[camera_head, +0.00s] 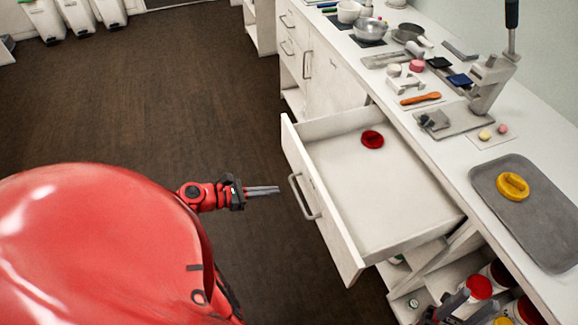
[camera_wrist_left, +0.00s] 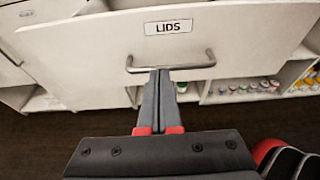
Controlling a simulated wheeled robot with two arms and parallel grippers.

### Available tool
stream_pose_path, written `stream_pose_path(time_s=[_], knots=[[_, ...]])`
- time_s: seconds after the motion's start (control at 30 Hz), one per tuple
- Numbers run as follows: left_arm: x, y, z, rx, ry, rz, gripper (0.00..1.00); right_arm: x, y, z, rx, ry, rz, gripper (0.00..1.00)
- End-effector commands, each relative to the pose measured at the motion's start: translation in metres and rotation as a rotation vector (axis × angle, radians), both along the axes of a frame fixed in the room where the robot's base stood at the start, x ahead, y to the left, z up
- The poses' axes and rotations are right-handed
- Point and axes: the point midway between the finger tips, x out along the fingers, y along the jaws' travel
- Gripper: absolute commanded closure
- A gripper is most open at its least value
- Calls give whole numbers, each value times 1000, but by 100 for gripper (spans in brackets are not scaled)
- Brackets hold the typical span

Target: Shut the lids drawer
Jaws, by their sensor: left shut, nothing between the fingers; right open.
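The lids drawer (camera_head: 370,205) is pulled well out from the counter in the head view. A red lid (camera_head: 372,139) lies inside it near the far side. Its front carries a LIDS label (camera_wrist_left: 169,27) and a metal bar handle (camera_head: 303,197), which also shows in the left wrist view (camera_wrist_left: 200,65). My left gripper (camera_head: 278,190) is shut and empty, pointing at the drawer front just short of the handle. In the wrist view its fingertips overlap the handle's middle; I cannot tell whether they touch. My right gripper (camera_head: 462,306) is open at the lower right, by the shelves.
Open shelves below the counter hold jars (camera_head: 478,287). The brown floor (camera_head: 150,110) left of the drawer is clear.

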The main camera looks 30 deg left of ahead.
Motion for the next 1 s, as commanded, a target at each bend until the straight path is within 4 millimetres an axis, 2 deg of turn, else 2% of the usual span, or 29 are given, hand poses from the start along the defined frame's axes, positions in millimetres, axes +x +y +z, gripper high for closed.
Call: stream_pose_path(time_s=[0.3,0.5,0.7,1.0], knots=[[42,-33,-15,3,0,-3,100,0,0,7,0,0,0,59],[63,-49,-24,1,0,0,100,0,0,9,0,0,0,59],[71,-54,-28,6,-1,5,100,0,0,10,0,0,0,59],[72,-54,-28,6,-1,5,100,0,0,10,0,0,0,59]])
